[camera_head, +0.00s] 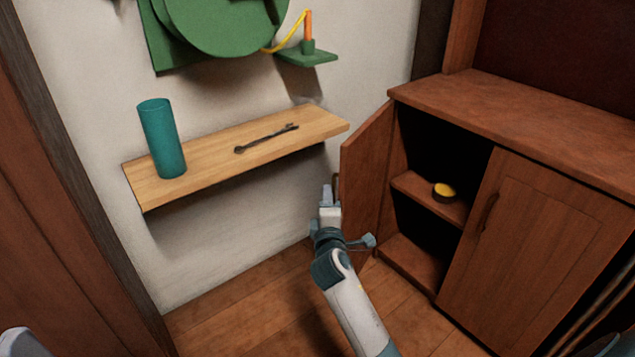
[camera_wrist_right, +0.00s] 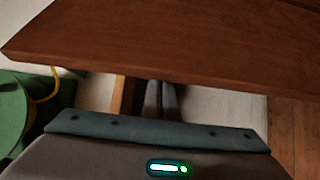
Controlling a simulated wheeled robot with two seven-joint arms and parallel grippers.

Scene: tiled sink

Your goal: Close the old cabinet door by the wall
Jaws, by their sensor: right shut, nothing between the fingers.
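The brown wooden cabinet (camera_head: 510,105) stands against the wall at the right of the head view. Its left door (camera_head: 366,181) stands open, swung out toward the wall shelf, and the dark inside shows. Its right door (camera_head: 545,250) is closed. My right gripper (camera_head: 327,190) is shut and empty, at the outer side of the open door, near its free edge and handle (camera_head: 337,188). In the right wrist view the shut fingers (camera_wrist_right: 160,98) are beside the door panel (camera_wrist_right: 180,40); whether they touch it I cannot tell.
A wooden wall shelf (camera_head: 215,150) left of the door holds a teal cylinder (camera_head: 162,138) and a wrench (camera_head: 266,138). A yellow and black round object (camera_head: 444,191) lies on the cabinet's inner shelf. Green fixtures (camera_head: 225,25) hang above. Floor (camera_head: 245,305) is clear at lower left.

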